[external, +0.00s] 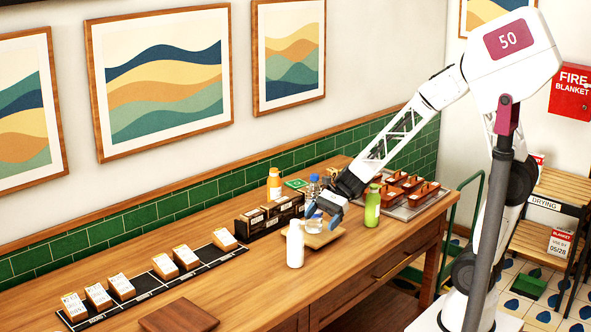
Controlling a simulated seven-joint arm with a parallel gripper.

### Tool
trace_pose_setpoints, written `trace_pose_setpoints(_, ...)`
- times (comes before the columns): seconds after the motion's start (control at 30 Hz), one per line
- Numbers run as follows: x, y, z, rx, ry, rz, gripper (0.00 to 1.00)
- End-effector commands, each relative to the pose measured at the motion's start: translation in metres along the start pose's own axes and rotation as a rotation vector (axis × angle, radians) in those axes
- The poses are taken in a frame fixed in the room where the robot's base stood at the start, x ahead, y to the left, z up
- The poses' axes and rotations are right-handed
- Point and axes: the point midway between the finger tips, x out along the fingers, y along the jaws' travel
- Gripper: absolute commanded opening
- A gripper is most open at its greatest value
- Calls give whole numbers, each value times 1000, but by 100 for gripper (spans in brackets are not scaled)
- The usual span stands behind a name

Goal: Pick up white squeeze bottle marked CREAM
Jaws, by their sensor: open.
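A white squeeze bottle (295,246) stands upright near the front edge of the wooden counter, in the middle of the external view. Any marking on it is too small to read. My gripper (322,210) is open and is above and to the right of the white bottle in the picture, apart from it. It is over a small wooden board (327,237) and close to a small clear jar (314,225). The fingers are small and partly blend with the things behind them.
A green bottle (372,206) stands right of the gripper, with a tray (428,200) of copper-brown pans behind it. A brown board (178,316) lies front left.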

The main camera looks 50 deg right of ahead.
Motion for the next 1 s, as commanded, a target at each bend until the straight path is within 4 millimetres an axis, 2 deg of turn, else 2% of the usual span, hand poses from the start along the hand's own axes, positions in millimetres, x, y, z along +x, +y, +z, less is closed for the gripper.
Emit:
trace_pose_setpoints(0.1, 15, -14, -7, 101, -51, -32, 89)
trace_pose_setpoints(0.3, 24, -24, -10, 172, -88, -59, 89)
trace_pose_setpoints(0.73, 26, -25, -11, 178, -91, -61, 89)
trace_pose_setpoints(1.0, 42, -26, -9, 177, -92, -59, 89)
